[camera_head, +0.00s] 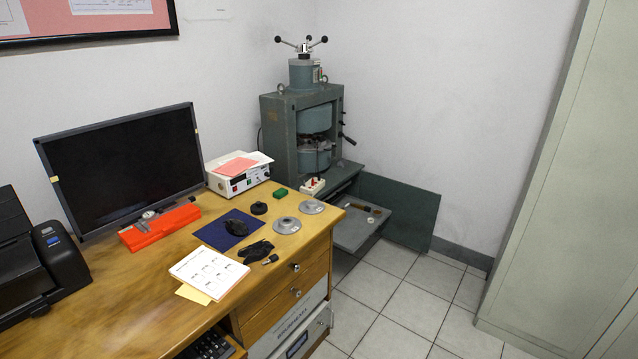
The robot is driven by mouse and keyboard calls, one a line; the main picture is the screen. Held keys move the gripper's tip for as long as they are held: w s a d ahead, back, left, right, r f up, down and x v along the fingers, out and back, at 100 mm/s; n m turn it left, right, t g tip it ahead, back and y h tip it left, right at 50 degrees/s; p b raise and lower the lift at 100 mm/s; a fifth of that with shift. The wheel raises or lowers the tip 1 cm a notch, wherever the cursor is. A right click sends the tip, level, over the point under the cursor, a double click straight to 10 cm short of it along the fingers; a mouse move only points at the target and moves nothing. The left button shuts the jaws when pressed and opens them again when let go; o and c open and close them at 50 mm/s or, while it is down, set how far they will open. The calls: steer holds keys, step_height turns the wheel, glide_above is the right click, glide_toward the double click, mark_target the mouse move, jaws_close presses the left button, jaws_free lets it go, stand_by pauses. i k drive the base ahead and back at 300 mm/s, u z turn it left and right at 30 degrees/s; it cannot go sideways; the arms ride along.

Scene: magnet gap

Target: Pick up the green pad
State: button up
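The green pad (280,193) is a small green block lying on the wooden desk (140,275), near its far right end. It sits just right of the white instrument box and behind a round black piece (259,208). Nothing covers it in this view. My gripper is not in view.
Two grey metal discs (287,225) (312,206), a black mouse on a blue mat (217,236), and a white instrument (239,174) lie around the pad. A monitor (125,165) stands at left. The magnet (300,120) stands behind. Tiled floor (395,300) is clear at right.

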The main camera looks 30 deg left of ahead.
mark_target(282, 193)
steer(key=z, duration=0.05)
steer(key=i, duration=1.9)
steer(key=u, duration=0.65)
steer(key=i, duration=0.95)
steer(key=u, duration=1.55)
steer(key=i, duration=0.8)
steer(key=u, duration=0.75)
